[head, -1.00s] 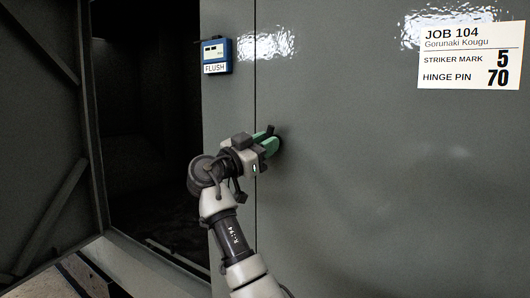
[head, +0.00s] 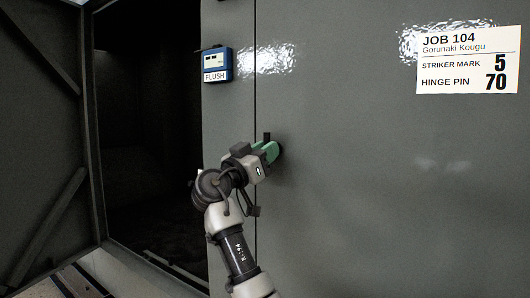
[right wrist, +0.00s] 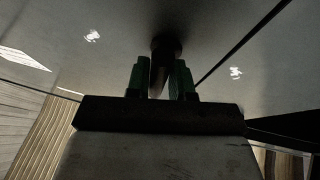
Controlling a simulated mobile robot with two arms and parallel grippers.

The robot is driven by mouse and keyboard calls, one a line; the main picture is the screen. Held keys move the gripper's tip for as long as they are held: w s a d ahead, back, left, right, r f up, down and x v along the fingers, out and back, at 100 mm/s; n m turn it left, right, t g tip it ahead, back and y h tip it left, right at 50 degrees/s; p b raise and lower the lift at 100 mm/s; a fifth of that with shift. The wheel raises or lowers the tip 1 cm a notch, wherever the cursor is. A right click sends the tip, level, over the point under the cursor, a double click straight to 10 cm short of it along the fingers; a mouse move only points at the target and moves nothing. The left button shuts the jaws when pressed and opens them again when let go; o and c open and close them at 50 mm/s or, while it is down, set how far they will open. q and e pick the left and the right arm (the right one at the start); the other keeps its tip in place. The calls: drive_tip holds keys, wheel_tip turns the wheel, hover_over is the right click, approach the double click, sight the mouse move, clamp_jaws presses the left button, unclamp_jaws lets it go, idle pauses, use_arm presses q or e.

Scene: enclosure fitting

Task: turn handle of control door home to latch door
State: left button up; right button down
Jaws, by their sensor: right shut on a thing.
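The control door (head: 380,210) is the broad grey panel right of a thin vertical seam, and it looks closed. Its dark handle (head: 267,137) sits just right of the seam, with one end showing upright above the gripper. My right gripper (head: 270,152) has green fingers and is shut on the handle, close to the door face. In the right wrist view the dark handle (right wrist: 162,50) stands between the two green fingers. Most of the handle is hidden by the gripper. My left gripper is not in view.
A blue gauge (head: 216,64) labelled FLUSH is fixed left of the seam. A white job sheet (head: 469,60) is on the door, with striker mark 5 and hinge pin 70. A dark opening (head: 150,130) and an open door leaf (head: 45,130) are at left.

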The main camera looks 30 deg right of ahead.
drive_tip(key=shift+f, duration=0.1)
drive_tip(key=c, duration=1.1)
unclamp_jaws()
drive_tip(key=shift+d, duration=0.15)
drive_tip(key=b+v, duration=0.2)
drive_tip(key=v, duration=0.9)
